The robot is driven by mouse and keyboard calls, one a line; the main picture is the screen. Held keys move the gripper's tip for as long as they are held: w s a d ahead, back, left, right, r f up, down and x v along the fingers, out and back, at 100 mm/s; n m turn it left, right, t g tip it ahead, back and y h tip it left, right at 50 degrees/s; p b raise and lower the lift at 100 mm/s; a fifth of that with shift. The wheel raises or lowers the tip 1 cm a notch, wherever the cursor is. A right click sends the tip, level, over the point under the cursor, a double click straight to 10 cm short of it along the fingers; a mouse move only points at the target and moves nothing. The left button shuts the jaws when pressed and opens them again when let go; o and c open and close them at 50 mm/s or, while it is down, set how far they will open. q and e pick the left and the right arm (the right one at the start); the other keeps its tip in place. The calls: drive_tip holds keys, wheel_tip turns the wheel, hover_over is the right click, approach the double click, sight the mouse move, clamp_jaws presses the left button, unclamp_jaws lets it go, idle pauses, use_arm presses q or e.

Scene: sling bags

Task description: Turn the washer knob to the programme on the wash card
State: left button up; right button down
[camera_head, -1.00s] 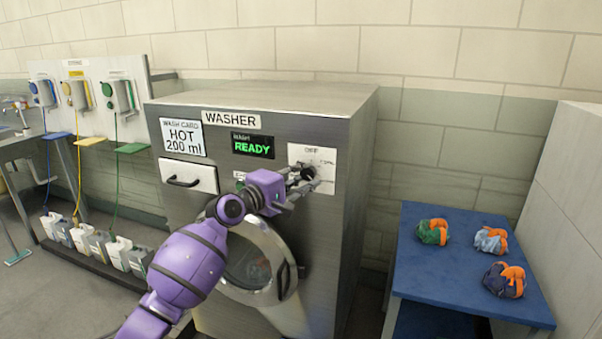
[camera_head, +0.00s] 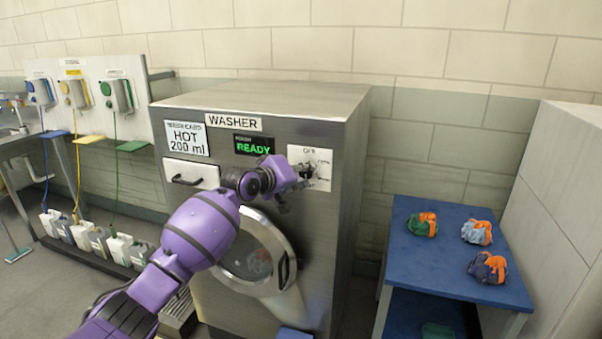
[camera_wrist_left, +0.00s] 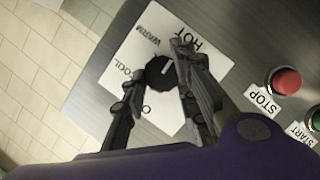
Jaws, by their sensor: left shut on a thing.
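The washer (camera_head: 335,180) stands in the middle of the head view. The wash card (camera_head: 187,138) on its front reads HOT 200 ml. The display (camera_head: 254,145) reads READY. The dark round knob (camera_wrist_left: 158,76) sits on a white dial plate (camera_wrist_left: 120,55) with HOT, WARM and COOL readable in the left wrist view; the fourth label is partly hidden. A short white mark on the knob slants towards the HOT side. My left gripper (camera_wrist_left: 155,85) is shut on the knob, one finger on either side. It also shows in the head view (camera_head: 300,178). My right gripper is not in view.
A red STOP button (camera_wrist_left: 284,82) and a green START button (camera_wrist_left: 314,118) sit close beside the dial. A blue table (camera_head: 450,265) at the right holds three bags. Dispensers (camera_head: 76,92) hang on the left wall. The washer's round door (camera_head: 248,255) is below my arm.

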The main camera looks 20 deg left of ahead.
use_arm(q)
drive_tip(key=shift+d+r+m, duration=0.25)
drive_tip(key=shift+r+m, duration=0.05)
drive_tip(key=shift+r, duration=0.4)
drive_tip(key=o, duration=1)
drive_tip(key=shift+d, duration=0.1)
drive_tip(key=shift+f, duration=0.1)
drive_tip(key=shift+f, duration=0.25)
drive_tip(key=v, duration=1.2)
